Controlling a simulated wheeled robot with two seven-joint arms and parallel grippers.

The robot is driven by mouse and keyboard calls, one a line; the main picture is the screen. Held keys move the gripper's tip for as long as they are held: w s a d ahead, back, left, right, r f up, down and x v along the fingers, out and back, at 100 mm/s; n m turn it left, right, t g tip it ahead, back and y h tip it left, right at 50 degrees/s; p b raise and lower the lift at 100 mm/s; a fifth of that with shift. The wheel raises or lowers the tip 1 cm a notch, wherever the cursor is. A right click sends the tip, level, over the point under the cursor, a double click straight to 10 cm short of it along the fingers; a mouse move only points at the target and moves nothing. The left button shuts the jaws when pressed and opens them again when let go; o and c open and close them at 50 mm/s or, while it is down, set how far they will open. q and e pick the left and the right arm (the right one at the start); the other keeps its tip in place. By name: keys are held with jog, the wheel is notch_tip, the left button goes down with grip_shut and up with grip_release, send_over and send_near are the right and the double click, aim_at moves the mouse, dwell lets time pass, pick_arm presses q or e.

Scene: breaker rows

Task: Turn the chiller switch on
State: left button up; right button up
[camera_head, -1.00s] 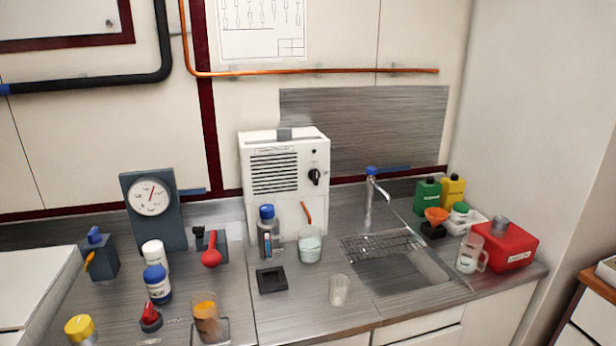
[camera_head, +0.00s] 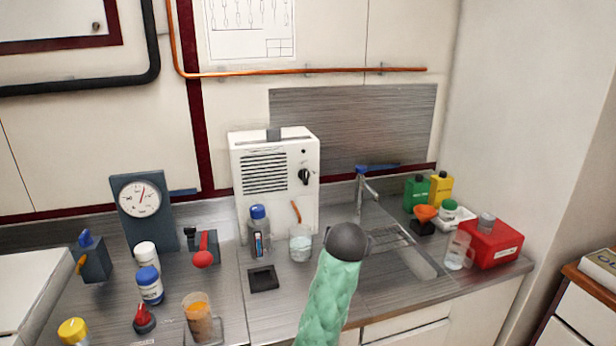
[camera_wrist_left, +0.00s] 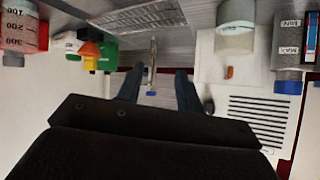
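The white chiller unit (camera_head: 272,210) with a vent grille stands at the back of the counter. Its black rotary switch (camera_head: 304,177) is on the right of its front; its exact setting is too small to tell. A green-sleeved arm of mine (camera_head: 330,300) with a dark rounded end reaches up in front of the sink, below and right of the switch; no fingers show there. In the left wrist view, which is upside down, my left gripper (camera_wrist_left: 157,88) has two dark blue fingers spread apart and empty. The switch (camera_wrist_left: 208,104) shows just beside one finger, apparently beyond it. My right gripper cannot be identified.
A beaker (camera_head: 301,244) and a blue-capped bottle (camera_head: 259,232) stand before the chiller. The tap (camera_head: 360,190) is right of it. Several bottles and a red-handled device (camera_head: 203,258) are left.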

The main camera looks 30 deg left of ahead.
pick_arm(q)
jog(key=w+a+r+n+y, duration=0.25)
jog(key=w+a+r, duration=0.2)
jog(key=a, duration=0.25)
jog(key=n+t+y, duration=0.1)
jog(key=n+y, duration=0.4)
jog(key=y, duration=0.2)
send_near(306, 175)
jog(key=p+x, duration=0.3)
jog(key=x, duration=0.5)
jog(key=shift+w+a, duration=0.2)
jog(key=shift+w, duration=0.05)
pick_arm(e)
notch_tip(306, 175, down, 19)
jog(key=s, duration=0.1)
jog(key=shift+d+t, duration=0.3)
jog(key=shift+d, duration=0.1)
pick_arm(q)
jog(key=shift+m, duration=0.25)
grip_shut()
